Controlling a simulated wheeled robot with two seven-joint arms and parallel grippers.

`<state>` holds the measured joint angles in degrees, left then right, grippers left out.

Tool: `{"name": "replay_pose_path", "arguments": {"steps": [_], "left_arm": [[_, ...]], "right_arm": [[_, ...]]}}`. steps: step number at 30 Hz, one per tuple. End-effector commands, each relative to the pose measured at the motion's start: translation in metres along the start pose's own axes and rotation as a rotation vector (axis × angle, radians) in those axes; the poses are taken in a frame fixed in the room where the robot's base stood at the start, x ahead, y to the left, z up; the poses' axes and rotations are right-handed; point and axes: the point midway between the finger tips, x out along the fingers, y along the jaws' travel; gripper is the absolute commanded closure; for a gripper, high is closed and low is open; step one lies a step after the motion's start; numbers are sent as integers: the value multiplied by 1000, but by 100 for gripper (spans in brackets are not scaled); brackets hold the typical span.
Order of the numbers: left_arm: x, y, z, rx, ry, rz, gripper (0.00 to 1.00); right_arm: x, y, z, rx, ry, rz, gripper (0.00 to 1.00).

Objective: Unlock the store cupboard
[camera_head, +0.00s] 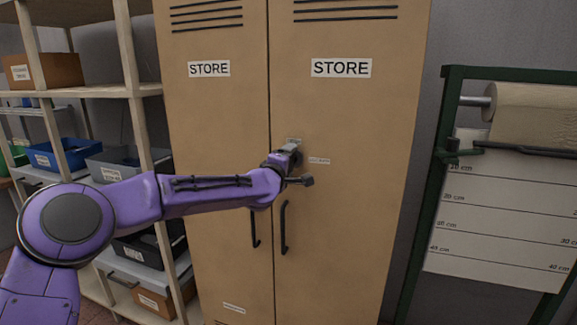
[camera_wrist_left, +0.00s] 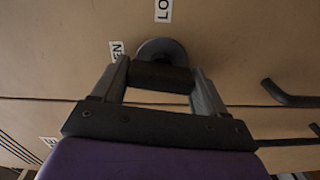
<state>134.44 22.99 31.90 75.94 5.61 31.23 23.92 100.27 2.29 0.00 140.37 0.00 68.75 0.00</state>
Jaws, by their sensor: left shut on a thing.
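The tan store cupboard (camera_head: 345,110) stands upright with both doors shut, each with a "STORE" label. My left gripper (camera_head: 290,160) is at the right door, just beside the seam between the doors. In the left wrist view, its fingers (camera_wrist_left: 160,75) are shut on a dark lock knob (camera_wrist_left: 161,77), which spans between them in front of a round grey plate (camera_wrist_left: 158,47). A label reading "LO" (camera_wrist_left: 163,10) is cut off by the frame edge. A label ending in "EN" (camera_wrist_left: 116,48) is partly hidden by a finger. My right gripper is out of view.
Two dark door handles (camera_head: 284,228) (camera_head: 254,229) hang below my gripper. A shelf rack with bins (camera_head: 62,154) stands left of the cupboard. A green frame with a paper roll (camera_head: 535,115) stands to the right.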

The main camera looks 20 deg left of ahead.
Motion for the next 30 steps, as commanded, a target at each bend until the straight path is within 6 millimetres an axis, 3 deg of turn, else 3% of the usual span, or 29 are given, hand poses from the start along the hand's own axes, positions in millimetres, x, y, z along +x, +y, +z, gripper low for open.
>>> {"name": "replay_pose_path", "arguments": {"steps": [10, 26, 27, 29, 30], "left_arm": [[0, -1, 0, -135, 0, 0, 58], [0, -1, 0, -161, 0, -1, 58], [0, -1, 0, -161, 0, -1, 24], [0, -1, 0, -161, 0, -1, 6], [0, -1, 0, -160, 0, -1, 6]], "right_arm": [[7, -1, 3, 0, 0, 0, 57], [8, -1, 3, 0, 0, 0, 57], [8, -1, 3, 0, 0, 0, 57], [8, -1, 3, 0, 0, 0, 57], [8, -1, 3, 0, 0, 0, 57]]}}
